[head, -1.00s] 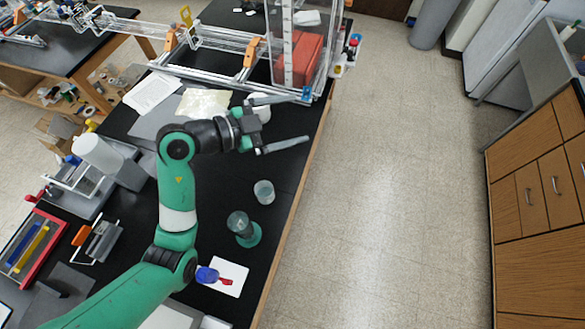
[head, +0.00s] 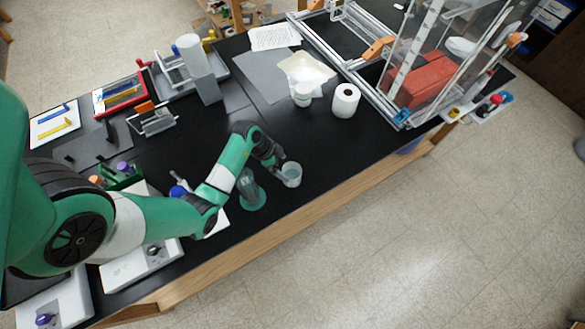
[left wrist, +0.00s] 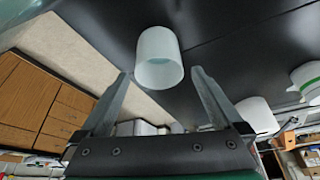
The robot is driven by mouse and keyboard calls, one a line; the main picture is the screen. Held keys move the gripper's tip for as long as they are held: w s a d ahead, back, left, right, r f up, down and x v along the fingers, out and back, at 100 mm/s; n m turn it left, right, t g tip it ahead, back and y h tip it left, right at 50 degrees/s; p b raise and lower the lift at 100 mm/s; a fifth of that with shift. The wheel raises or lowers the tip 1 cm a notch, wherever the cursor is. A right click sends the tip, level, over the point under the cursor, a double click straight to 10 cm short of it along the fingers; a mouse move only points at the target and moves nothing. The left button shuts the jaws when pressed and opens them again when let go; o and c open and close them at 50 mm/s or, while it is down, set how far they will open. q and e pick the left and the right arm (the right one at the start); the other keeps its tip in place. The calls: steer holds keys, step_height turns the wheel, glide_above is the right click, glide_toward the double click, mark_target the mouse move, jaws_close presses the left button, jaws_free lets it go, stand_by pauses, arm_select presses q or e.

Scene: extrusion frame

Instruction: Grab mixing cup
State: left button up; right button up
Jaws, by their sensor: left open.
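The mixing cup, which I take to be the small translucent whitish cup (head: 292,174), stands on the black bench near its front edge. My left gripper (head: 278,166) is low over the bench just left of the cup and partly overlaps it in the head view. In the left wrist view the cup (left wrist: 158,55) sits ahead, in line with the gap between the fingertips of the left gripper (left wrist: 160,76). The fingers are spread, with nothing held. Whether a fingertip touches the cup I cannot tell. My right gripper is not in view.
A dark flask-like item on a teal base (head: 251,192) stands close left of the cup. A white roll (head: 345,101) and a white container (head: 303,95) stand farther back. A clear enclosure with a red block (head: 418,81) is at back right. Bench between is clear.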

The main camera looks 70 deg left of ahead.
mark_target(292, 174)
arm_select(q)
steer(key=x, duration=0.2)
steer(key=shift+w+f+b, duration=0.2)
steer(key=shift+f+b, duration=0.1)
steer(key=shift+f, duration=0.05)
steer(key=b+x, duration=0.2)
steer(key=x, duration=0.2)
steer(key=shift+d+f, duration=0.2)
steer(key=shift+f, duration=0.05)
steer(key=shift+w+f, duration=0.25)
steer(key=shift+f, duration=0.05)
steer(key=shift+c, duration=0.2)
steer(key=c, duration=1)
steer(key=shift+r, duration=0.25)
steer(key=shift+c, duration=0.2)
step_height(292, 174, up, 10)
steer(key=p, duration=0.3)
steer(key=shift+f+p, duration=0.15)
steer(key=shift+p, duration=0.15)
